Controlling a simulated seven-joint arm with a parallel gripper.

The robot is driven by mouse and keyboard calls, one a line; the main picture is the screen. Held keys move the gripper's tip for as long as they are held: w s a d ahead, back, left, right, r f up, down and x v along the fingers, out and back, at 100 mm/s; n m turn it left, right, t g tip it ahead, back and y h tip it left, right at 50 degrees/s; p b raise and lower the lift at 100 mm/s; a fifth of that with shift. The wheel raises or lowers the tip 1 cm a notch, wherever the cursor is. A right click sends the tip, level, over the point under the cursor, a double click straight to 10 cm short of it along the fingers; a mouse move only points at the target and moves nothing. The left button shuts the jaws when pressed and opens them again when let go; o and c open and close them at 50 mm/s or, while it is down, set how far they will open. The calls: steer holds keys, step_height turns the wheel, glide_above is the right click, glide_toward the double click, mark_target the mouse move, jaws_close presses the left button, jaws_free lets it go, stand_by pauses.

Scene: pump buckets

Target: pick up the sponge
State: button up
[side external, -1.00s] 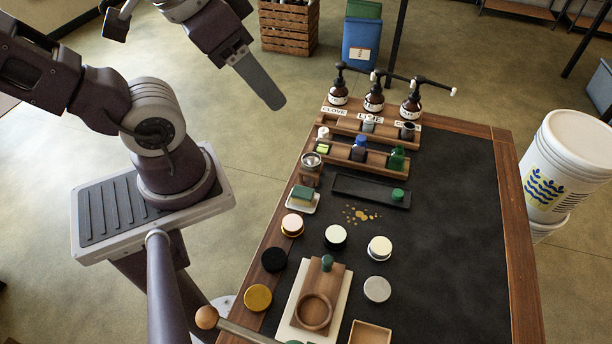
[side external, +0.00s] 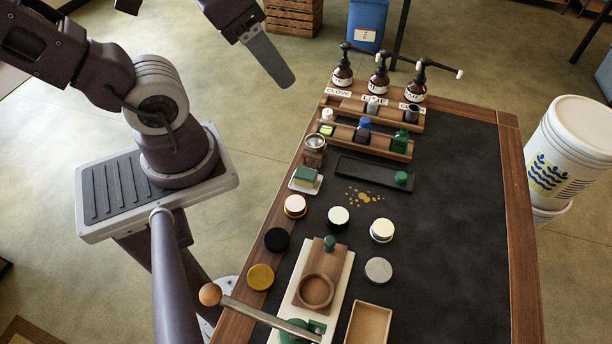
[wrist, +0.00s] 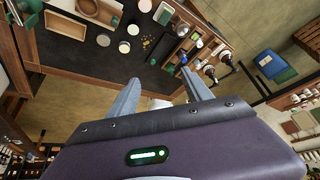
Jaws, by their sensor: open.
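The sponge (side external: 306,174) is a small green block on a white dish (side external: 303,187), near the left edge of the table in the side external view. In the wrist view the sponge (wrist: 165,13) seems to be the small green patch on a pale dish at the top edge. My gripper (side external: 279,76) is raised, beyond the table's left edge and well apart from the sponge. The wrist view shows the two fingers of my gripper (wrist: 160,80) spread and empty. One finger hides the other in the side external view.
Brown pump bottles (side external: 379,77) stand in a wooden rack (side external: 352,104) at the table's far end. Jars, a dark tray (side external: 366,174) and a wooden press board (side external: 322,281) surround the sponge's area. The table's right half (side external: 455,215) is bare.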

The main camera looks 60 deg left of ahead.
steer(key=w+a+f+m+g+y, duration=0.2)
steer(key=w+a+f, duration=0.2)
steer(key=w+f, duration=0.15)
steer(key=m+g+h, duration=0.2)
steer(key=m+g, duration=0.1)
steer(key=m, duration=0.4)
glide_above(307, 173)
steer(key=f, duration=2.3)
steer(key=shift+s+d+f, duration=0.15)
steer(key=shift+s+f, duration=0.2)
steer(key=shift+f, duration=0.05)
steer(key=f, duration=0.6)
steer(key=shift+w, duration=0.35)
jaws_close()
step_height(307, 173, up, 10)
